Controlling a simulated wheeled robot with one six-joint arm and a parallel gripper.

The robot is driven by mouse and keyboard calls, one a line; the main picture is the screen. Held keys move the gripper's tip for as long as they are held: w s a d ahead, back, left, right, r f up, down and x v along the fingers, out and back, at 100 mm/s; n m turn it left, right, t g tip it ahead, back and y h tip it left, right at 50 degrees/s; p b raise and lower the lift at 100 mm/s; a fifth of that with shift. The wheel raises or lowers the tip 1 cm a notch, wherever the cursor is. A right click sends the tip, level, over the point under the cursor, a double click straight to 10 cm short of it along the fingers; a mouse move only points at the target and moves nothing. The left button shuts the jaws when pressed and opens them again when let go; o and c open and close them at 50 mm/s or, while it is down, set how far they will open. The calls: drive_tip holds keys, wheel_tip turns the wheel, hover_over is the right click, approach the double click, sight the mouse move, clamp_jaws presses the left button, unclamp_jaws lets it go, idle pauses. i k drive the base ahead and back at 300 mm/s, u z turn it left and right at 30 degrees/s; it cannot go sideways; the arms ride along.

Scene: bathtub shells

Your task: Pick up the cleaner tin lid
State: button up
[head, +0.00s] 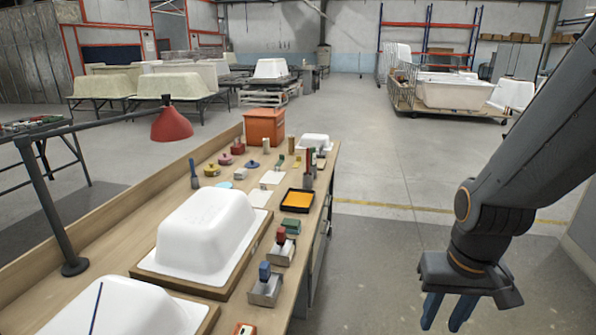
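Several small round lid-like pieces with knobs lie toward the far part of the wooden bench (172,160): a pink one (225,159), a dark blue one (252,165), a yellow one (212,170) and a red one (238,147). I cannot tell which, if any, is the cleaner tin lid at this size. My gripper (444,322) hangs over the floor at the lower right, well clear of the bench. Its two blue fingers point down and stand apart, with nothing seen between them. The fingertips are near the lower picture edge.
White tub shells (205,232) sit on boards on the bench. A red lamp (171,124), an orange box (264,127), a black tray with orange inside (297,200) and metal holders with blocks (266,286) crowd it. The floor (385,240) right of the bench is clear.

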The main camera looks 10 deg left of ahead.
sight(252, 165)
drive_tip(key=z, duration=0.45)
drive_tip(key=i, duration=1.95)
drive_tip(key=u, duration=1.05)
drive_tip(key=i, duration=0.75)
drive_tip(key=u, duration=1.3)
drive_tip(key=i, duration=0.3)
drive_tip(key=u, duration=0.2)
